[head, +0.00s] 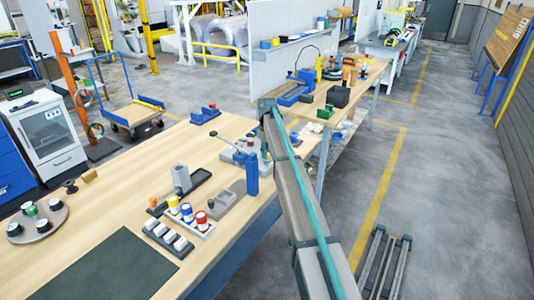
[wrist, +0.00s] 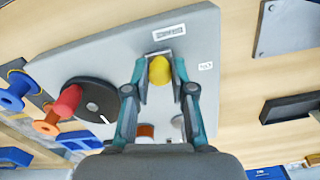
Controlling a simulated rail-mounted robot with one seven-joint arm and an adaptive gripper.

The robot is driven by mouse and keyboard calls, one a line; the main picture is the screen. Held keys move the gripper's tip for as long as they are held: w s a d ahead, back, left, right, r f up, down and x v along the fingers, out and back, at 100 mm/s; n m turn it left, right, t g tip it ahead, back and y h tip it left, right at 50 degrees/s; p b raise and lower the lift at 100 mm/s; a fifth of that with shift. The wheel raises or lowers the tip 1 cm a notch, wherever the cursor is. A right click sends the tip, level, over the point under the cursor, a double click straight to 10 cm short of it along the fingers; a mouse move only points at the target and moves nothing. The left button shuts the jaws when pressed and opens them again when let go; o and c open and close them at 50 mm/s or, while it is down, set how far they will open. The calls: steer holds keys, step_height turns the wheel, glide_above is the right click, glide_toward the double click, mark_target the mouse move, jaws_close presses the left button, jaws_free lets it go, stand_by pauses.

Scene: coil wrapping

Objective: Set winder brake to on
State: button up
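In the wrist view, a yellow knob (wrist: 159,70) stands on a light grey panel (wrist: 85,62). My gripper (wrist: 159,62) has its two teal fingers on either side of the knob. The fingertips are drawn in, and the knob fills the gap between them. A small label (wrist: 205,66), reading ON or NO upside down, lies beside the knob, and a longer label (wrist: 168,32) lies beyond it. The knob's lower part is hidden. In the head view I cannot clearly make out the gripper or knob.
In the head view, a wooden bench (head: 120,165) holds a dark mat (head: 110,268) and several bottles and parts.

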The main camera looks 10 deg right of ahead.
mark_target(262, 165)
jaws_close()
steer(key=shift+s+a, duration=0.1)
steer(key=s+a, duration=0.2)
steer(key=shift+s+a, duration=0.15)
steer(key=shift+s, duration=0.15)
steer(key=shift+f, duration=0.1)
steer(key=o, duration=0.6)
jaws_free()
steer(key=shift+a, duration=0.1)
steer(key=shift+o, duration=0.2)
